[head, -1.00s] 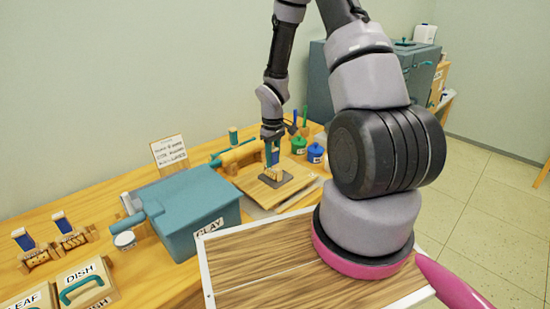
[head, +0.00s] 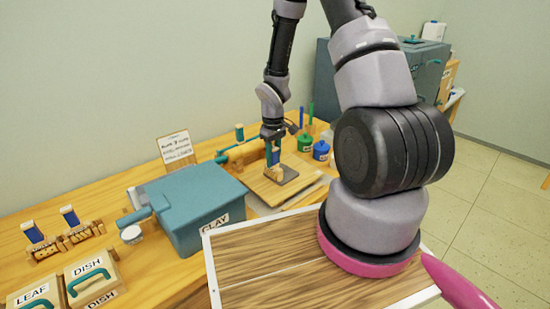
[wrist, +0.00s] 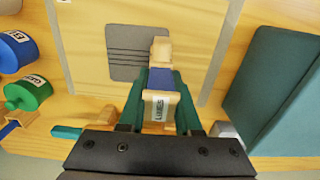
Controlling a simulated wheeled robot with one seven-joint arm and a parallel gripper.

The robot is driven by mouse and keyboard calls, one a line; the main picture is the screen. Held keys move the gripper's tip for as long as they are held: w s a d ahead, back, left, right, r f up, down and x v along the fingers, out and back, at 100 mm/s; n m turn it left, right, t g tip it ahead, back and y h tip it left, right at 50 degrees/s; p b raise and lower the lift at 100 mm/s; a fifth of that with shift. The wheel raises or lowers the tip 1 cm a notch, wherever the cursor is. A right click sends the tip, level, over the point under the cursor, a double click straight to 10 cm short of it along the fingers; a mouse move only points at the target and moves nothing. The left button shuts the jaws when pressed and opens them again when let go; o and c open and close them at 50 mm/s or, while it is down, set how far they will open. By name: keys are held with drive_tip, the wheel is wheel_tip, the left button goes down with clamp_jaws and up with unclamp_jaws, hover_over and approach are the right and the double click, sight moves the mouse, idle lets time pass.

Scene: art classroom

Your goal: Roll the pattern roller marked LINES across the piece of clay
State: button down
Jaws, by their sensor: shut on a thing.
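The clay (head: 286,175) is a thin grey slab on a wooden board (head: 262,187) on the workbench. In the wrist view the clay (wrist: 128,55) carries several parallel dark grooves. My gripper (head: 272,148) points down over the board and is shut on the blue handle of the pattern roller (head: 275,171). In the wrist view my gripper (wrist: 165,105) has its teal fingers either side of the roller (wrist: 160,106), whose label reads LINES. The roller's wooden end lies at the clay's edge; whether it touches is hard to tell.
A teal CLAY box (head: 195,205) stands left of the board. Two more stamp-like tools (head: 75,225) and DISH and LEAF blocks are at the far left. Green (head: 305,143) and blue (head: 321,150) pots stand right, behind the board. A sign (head: 175,147) stands at the back.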

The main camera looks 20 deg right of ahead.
drive_tip(key=shift+s+a, duration=0.2)
drive_tip(key=shift+a, duration=0.2)
drive_tip(key=shift+r, duration=0.15)
idle(0.4)
drive_tip(key=shift+w+r, duration=0.1)
drive_tip(key=shift+r, duration=3.85)
